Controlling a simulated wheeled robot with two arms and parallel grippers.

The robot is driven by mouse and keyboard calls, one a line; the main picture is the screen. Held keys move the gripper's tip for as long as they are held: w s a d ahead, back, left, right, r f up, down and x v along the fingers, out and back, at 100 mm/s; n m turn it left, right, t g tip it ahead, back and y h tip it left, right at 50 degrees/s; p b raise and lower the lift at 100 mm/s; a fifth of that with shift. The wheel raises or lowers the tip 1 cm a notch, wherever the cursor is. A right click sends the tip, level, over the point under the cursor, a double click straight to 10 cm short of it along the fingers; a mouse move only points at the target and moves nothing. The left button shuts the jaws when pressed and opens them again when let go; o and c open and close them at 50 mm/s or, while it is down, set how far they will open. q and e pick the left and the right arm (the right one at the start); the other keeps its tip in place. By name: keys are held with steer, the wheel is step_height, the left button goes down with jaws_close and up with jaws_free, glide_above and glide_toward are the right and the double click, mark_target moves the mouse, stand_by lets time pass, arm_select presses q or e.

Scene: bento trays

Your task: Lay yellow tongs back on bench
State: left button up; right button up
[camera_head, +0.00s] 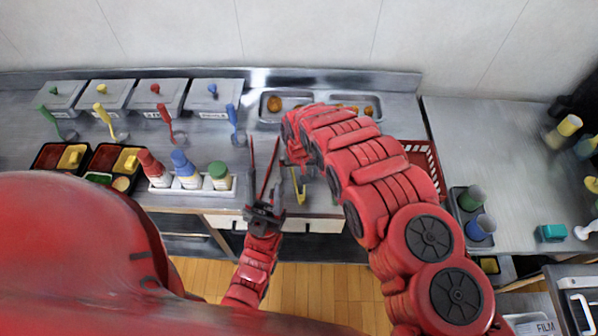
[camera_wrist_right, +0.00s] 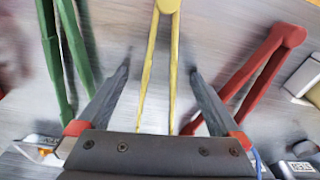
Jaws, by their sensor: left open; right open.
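The yellow tongs (camera_head: 299,190) are at the front of the bench, their joined end toward me. In the right wrist view the yellow tongs (camera_wrist_right: 160,50) run between the spread fingers of my right gripper (camera_wrist_right: 159,78), apart from both. In the head view my right gripper (camera_head: 297,172) is partly hidden by its own arm. Whether the tongs fully rest on the bench is hard to tell. My left gripper (camera_head: 264,200) is open at the bench's front edge, beside the red tongs (camera_wrist_right: 265,65); I see no clear hold on them.
Green tongs (camera_wrist_right: 65,50) lie on the other side of the yellow ones. A sauce bottle rack (camera_head: 205,187) stands to the left. Metal trays (camera_head: 262,122) are behind, and a red basket (camera_head: 432,160) is to the right. Several lidded tubs line the back left.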

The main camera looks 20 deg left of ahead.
steer(key=shift+r, duration=0.1)
steer(key=shift+r, duration=0.55)
steer(key=r, duration=0.1)
steer(key=r+b, duration=0.1)
steer(key=r, duration=0.3)
steer(key=shift+s+d+b, duration=0.1)
steer(key=shift+s+b, duration=0.25)
steer(key=shift+b, duration=0.05)
step_height(320, 180, up, 11)
steer(key=s+p, duration=0.1)
steer(key=p, duration=1.1)
steer(key=shift+s+d, duration=0.15)
steer(key=shift+d, duration=0.15)
